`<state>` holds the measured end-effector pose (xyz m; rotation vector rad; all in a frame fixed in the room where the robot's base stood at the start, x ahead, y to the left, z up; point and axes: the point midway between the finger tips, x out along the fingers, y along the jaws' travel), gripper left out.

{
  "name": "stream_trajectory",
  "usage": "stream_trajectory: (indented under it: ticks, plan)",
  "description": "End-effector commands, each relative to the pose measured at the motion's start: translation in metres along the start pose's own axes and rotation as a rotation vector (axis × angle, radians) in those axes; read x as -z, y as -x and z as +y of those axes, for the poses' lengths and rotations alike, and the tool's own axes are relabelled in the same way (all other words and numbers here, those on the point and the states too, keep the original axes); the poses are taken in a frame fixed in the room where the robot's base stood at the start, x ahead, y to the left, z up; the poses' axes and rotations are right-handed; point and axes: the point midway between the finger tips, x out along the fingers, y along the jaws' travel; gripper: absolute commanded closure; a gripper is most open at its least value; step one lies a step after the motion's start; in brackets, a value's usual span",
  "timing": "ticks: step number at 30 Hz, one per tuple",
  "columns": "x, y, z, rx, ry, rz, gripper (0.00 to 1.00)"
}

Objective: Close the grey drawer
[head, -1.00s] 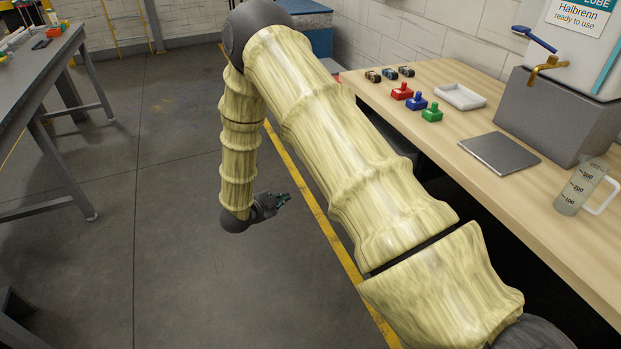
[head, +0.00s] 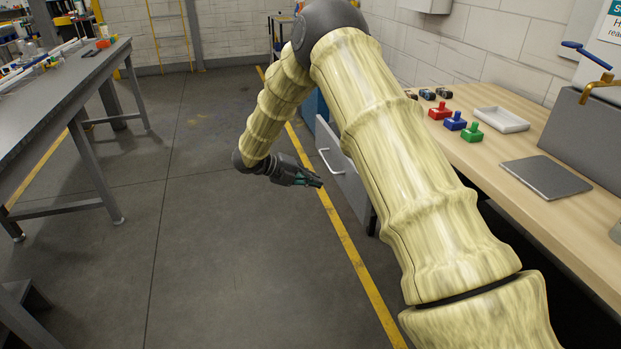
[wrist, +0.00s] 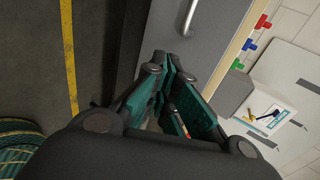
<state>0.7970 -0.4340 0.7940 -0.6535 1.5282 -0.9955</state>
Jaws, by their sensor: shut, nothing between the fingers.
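The grey drawer (head: 354,195) stands out from under the wooden workbench in the head view, partly hidden behind my arm. Its pale handle (head: 325,162) faces left, toward the aisle. My gripper (head: 318,183) is shut and empty, low in front of the drawer face near the handle. In the wrist view, the drawer front (wrist: 217,40) and its metal handle (wrist: 189,17) lie just beyond my fingertips (wrist: 168,62). I cannot tell whether the fingers touch the drawer.
The workbench top (head: 480,165) carries red, blue and green stamps (head: 455,121), a white tray (head: 500,119) and a dark flat plate (head: 545,178). A grey table (head: 70,85) stands at the left. The floor between is clear.

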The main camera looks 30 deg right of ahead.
Motion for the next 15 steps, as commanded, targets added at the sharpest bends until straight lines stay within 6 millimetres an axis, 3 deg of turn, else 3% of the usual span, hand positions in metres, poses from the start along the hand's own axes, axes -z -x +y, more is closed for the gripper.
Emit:
stream_trajectory:
  ticks: [11,15]
  plan:
    - [0.001,-0.063,-0.001,0.002,0.001,0.001,1.00]
    - [0.000,-0.079,-0.012,0.002,0.000,0.000,1.00]
